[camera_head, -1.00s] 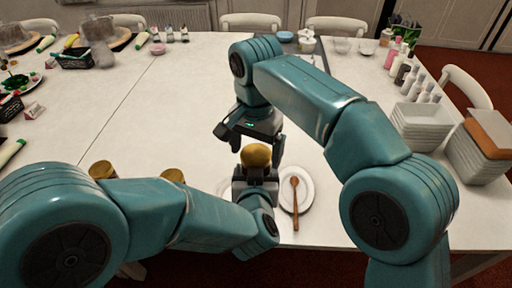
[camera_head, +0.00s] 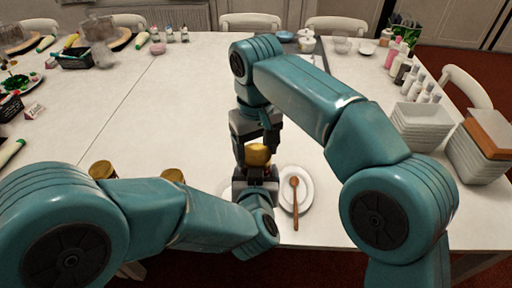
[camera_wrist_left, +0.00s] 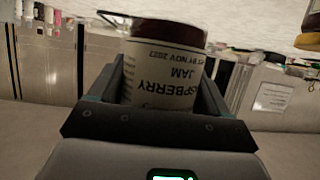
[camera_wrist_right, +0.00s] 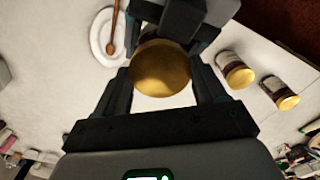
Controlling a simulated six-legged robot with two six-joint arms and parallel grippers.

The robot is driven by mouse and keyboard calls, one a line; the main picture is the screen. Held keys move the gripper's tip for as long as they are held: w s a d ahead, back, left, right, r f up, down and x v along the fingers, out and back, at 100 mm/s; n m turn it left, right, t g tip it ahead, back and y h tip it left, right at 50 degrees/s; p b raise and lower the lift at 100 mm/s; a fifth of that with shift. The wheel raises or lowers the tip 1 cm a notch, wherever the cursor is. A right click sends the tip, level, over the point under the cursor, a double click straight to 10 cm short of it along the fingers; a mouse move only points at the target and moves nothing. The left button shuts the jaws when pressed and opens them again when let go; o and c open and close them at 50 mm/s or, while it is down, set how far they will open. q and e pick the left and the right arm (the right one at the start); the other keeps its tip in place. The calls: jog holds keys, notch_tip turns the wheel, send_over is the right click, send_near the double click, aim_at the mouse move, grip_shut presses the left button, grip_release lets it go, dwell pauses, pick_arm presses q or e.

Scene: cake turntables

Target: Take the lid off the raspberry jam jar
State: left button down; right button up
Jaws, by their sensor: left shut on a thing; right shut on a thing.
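The raspberry jam jar (camera_wrist_left: 165,75) has a white label and dark red contents, and its label reads upside down in the left wrist view. My left gripper (camera_head: 256,180) is shut on the jar's body. The gold lid (camera_head: 257,155) is on top of the jar, and it shows large in the right wrist view (camera_wrist_right: 160,70). My right gripper (camera_head: 257,140) comes from above and is shut on the lid, with a finger on each side. The jar's body is mostly hidden by my left gripper in the head view.
A white plate with a wooden spoon (camera_head: 295,195) lies just right of the jar. Two more gold-lidded jars (camera_wrist_right: 237,73) (camera_wrist_right: 280,93) stand nearby, partly behind my left arm in the head view. White trays (camera_head: 422,125) and bottles stand at the right. The table's middle left is clear.

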jog(key=n, duration=0.3)
jog(key=o, duration=1.2)
jog(key=shift+c, duration=0.2)
